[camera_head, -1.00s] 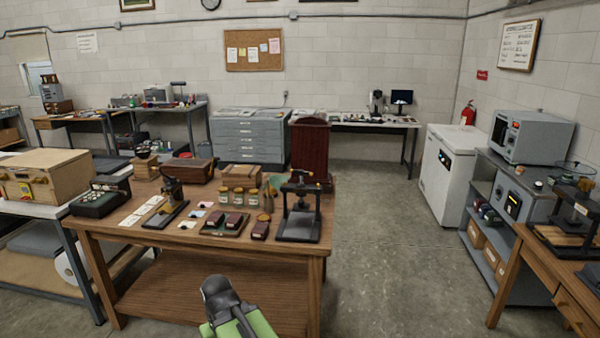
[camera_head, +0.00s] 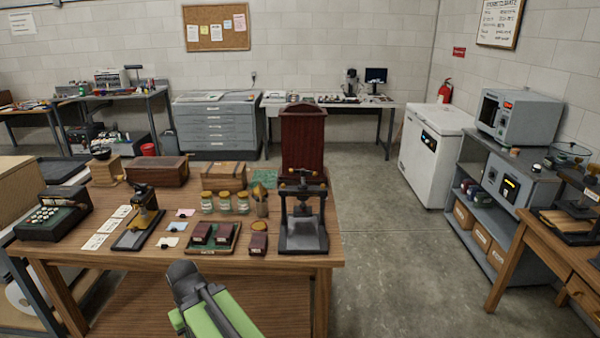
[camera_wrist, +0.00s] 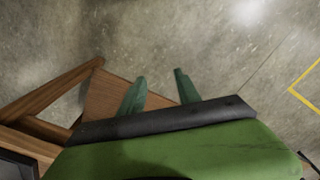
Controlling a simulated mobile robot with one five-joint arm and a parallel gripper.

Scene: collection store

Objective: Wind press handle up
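A dark book press (camera_head: 303,232) stands upright at the front right corner of the wooden table. Its handle (camera_head: 303,187) is a dark crossbar with brownish ends, on top of the screw above the frame. How far the screw is wound cannot be told. My gripper shows in the wrist view (camera_wrist: 160,90) with two green fingers apart and nothing between them, above the floor beside wooden table parts. It is away from the press, which I cannot make out in that view. In the head view my green arm is low, in front of the table.
The wooden table (camera_head: 190,254) also carries a tray (camera_head: 210,250) of dark red boxes, jars (camera_head: 224,203), a stamp-like tool (camera_head: 143,207) and a tall red-brown cabinet (camera_head: 303,140). A second press (camera_head: 583,200) stands on the right-hand table. Grey floor (camera_head: 400,260) lies open between the tables.

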